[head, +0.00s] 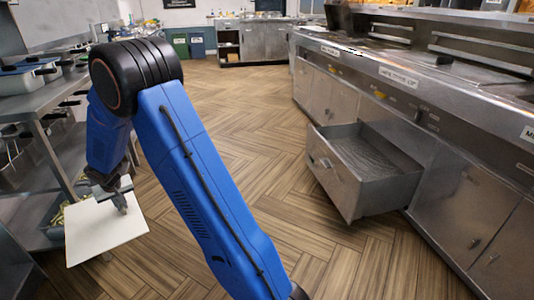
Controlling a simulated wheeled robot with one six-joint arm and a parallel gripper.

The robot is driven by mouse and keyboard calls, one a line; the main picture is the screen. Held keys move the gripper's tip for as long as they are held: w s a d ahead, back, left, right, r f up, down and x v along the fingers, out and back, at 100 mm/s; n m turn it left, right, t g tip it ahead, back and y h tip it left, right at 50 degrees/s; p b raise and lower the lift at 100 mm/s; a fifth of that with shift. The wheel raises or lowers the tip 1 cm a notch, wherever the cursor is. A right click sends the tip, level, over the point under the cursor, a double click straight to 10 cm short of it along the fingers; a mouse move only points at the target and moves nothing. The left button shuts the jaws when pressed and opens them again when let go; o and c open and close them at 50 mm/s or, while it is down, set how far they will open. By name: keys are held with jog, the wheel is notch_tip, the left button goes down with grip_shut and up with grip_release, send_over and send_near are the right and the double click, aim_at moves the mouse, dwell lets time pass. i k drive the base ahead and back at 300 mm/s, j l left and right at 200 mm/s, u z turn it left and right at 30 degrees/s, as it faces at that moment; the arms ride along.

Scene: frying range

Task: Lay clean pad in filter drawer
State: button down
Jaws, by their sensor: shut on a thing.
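A flat, square white pad (104,236) hangs from my gripper (121,205) at the lower left of the head view. My gripper is shut on the pad near its upper edge. The pad is held over the floor, beside the left shelving. The filter drawer (345,193) is pulled out of the steel range at the right. Its inside is visible and looks empty, with a grey metal bottom. The pad and the drawer are well apart, with my blue arm between them in the picture.
A steel range (455,95) with closed cabinet doors runs along the right. A steel rack (35,110) with pans stands at the left, close to my gripper. Green and blue bins (196,45) stand at the back. The wooden floor (240,110) between is clear.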

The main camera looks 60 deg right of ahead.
aim_at(356, 162)
jog(key=z, duration=0.4)
jog(key=i+z, duration=0.1)
jog(key=z, duration=0.7)
jog(key=i+z, duration=0.1)
jog(key=z, duration=0.3)
jog(key=i+j+z, duration=0.5)
jog(key=z, duration=0.2)
jog(key=i+j+z, duration=0.15)
jog(key=j+z, duration=0.2)
jog(key=i+j+z, duration=0.15)
jog(key=j+z, duration=0.25)
jog(key=j, duration=0.1)
